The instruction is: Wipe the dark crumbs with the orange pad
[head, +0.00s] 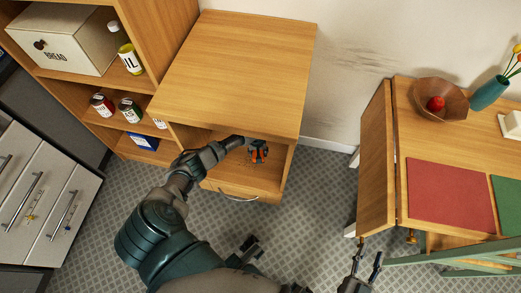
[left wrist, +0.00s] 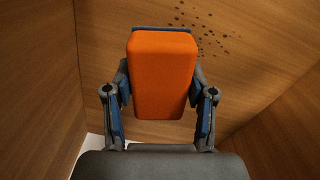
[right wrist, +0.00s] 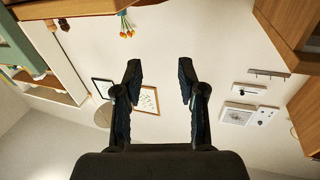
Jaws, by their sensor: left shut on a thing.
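My left gripper (head: 257,146) reaches into the open wooden compartment under the cabinet top. It is shut on the orange pad (left wrist: 161,72), whose broad face fills the space between the fingers in the left wrist view. In the head view only a small part of the pad (head: 264,153) shows. Dark crumbs (left wrist: 205,36) lie scattered on a wooden surface beyond the pad, to its upper right. I cannot tell whether the pad touches that surface.
The cabinet top (head: 240,70) is bare and overhangs the compartment. Wooden side walls (left wrist: 38,85) stand close around the left gripper. Shelves with a bread box (head: 62,40) and cans stand left. A table with a bowl (head: 445,103) and red mat (head: 450,190) stands right.

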